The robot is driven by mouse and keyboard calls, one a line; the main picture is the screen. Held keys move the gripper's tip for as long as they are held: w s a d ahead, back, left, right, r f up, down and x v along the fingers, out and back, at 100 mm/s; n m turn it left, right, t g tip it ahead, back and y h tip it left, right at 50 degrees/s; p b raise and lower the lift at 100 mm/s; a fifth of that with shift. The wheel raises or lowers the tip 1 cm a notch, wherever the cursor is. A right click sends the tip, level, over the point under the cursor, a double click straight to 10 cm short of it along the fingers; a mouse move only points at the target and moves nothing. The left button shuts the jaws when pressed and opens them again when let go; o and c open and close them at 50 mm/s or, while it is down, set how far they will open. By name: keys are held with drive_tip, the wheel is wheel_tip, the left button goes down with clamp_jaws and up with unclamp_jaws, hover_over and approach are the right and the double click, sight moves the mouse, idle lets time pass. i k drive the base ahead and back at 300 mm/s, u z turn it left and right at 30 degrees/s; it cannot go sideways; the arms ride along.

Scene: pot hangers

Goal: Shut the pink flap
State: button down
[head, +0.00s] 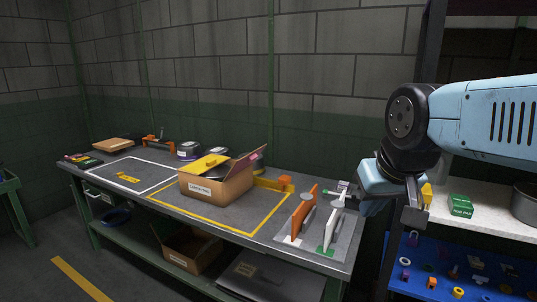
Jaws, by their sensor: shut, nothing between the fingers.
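An open cardboard box (214,191) with a white label stands on the workbench inside a yellow taped outline. A flap with a small pink patch (257,156) at its tip stands raised and tilted at the box's right side. Only a sliver of pink shows from here. A yellow flap or piece (204,162) lies over the box's left part. My gripper (414,214) hangs at the right, beyond the bench's right end and well apart from the box. It is shut and empty, its fingers seen small and partly dark.
An orange upright plate (302,213) and a white upright plate (329,225) stand between the box and my gripper. A shelf (500,225) with a green box is at right. The white-outlined bench area at left is mostly clear.

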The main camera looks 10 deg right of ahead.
sight(242, 163)
drive_tip(key=z, duration=0.1)
drive_tip(key=i, duration=0.85)
drive_tip(key=u, duration=0.5)
